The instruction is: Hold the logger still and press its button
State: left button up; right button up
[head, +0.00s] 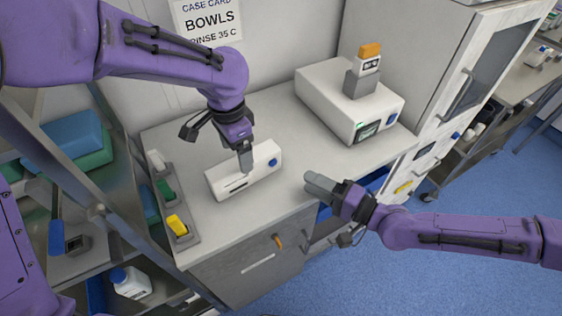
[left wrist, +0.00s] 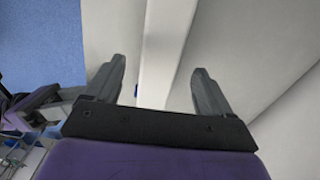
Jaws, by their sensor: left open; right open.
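The logger (head: 243,170) appears to be the low white box on the worktop, with a dark slot and a round blue button (head: 273,162) at its right end. My left gripper (head: 246,165) points down at the middle of the box, its fingers overlapping it in the head view. In the left wrist view my left gripper (left wrist: 157,85) is open, with a pale strip between its spread fingers; contact is not clear. My right gripper (head: 318,183) is open and empty, right of the box near the worktop's front edge.
A larger white unit (head: 340,100) with an orange-topped device (head: 368,58) stands at the back right. A grey rack (head: 180,228) with coloured pieces lies at the left edge. The worktop (head: 290,130) between box and unit is clear.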

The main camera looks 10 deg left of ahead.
pick_arm(q)
notch_tip(320, 180, down, 9)
dwell(0.3)
jog(key=c, duration=1.1)
jog(key=shift+o, duration=0.6)
jog(key=c, duration=0.3)
pick_arm(e)
jog(key=shift+c, duration=0.6)
grip_shut()
